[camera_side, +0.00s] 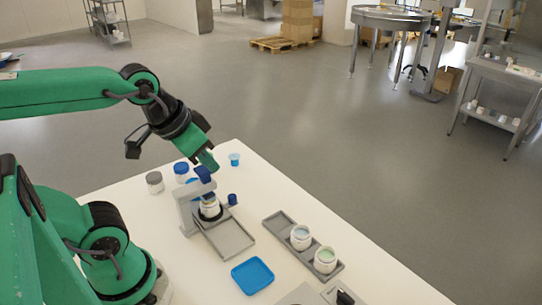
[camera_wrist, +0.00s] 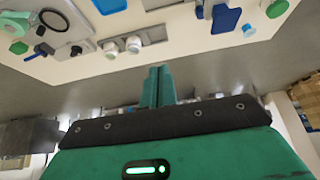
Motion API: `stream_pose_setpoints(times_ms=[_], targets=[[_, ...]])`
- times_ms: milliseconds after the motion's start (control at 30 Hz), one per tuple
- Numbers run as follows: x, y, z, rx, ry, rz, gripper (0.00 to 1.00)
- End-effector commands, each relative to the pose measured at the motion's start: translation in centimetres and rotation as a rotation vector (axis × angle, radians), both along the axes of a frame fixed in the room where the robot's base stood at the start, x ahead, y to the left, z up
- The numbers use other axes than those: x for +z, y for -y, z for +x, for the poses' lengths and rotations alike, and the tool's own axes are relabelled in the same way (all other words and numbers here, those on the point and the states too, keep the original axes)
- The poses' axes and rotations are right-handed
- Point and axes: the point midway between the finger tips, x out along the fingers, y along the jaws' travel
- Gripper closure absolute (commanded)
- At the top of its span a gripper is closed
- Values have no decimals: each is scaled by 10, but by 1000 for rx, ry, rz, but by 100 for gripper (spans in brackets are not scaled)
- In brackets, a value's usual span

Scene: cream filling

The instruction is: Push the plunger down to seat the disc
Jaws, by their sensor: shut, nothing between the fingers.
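The plunger's blue top (camera_side: 204,174) sits on a grey stand (camera_side: 187,213) on the white table. A white jar (camera_side: 210,208) stands under it, with a dark ring around its lower part. My gripper (camera_side: 209,163) is shut and empty, with its green fingers pointing down just above the blue top. I cannot tell whether they touch it. In the wrist view my gripper's closed fingers (camera_wrist: 157,86) point toward the table edge. The disc cannot be made out, as the stand and blue top cover the jar's mouth.
A grey tray (camera_side: 275,220) holds two white jars (camera_side: 300,237) (camera_side: 325,260) to the right. A blue tray (camera_side: 252,275) lies in front. Behind the stand are a grey-lidded jar (camera_side: 154,182), a blue-lidded jar (camera_side: 181,171) and a blue cup (camera_side: 234,159).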

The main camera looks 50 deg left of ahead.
Motion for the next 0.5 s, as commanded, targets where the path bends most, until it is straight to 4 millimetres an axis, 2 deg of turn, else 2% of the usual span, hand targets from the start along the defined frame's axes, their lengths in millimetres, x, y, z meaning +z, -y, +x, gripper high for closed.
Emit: stream_pose_setpoints(times_ms=[267, 500], targets=[[5, -6, 4, 6, -31, 11, 100], [20, -26, 13, 15, -124, 36, 100]])
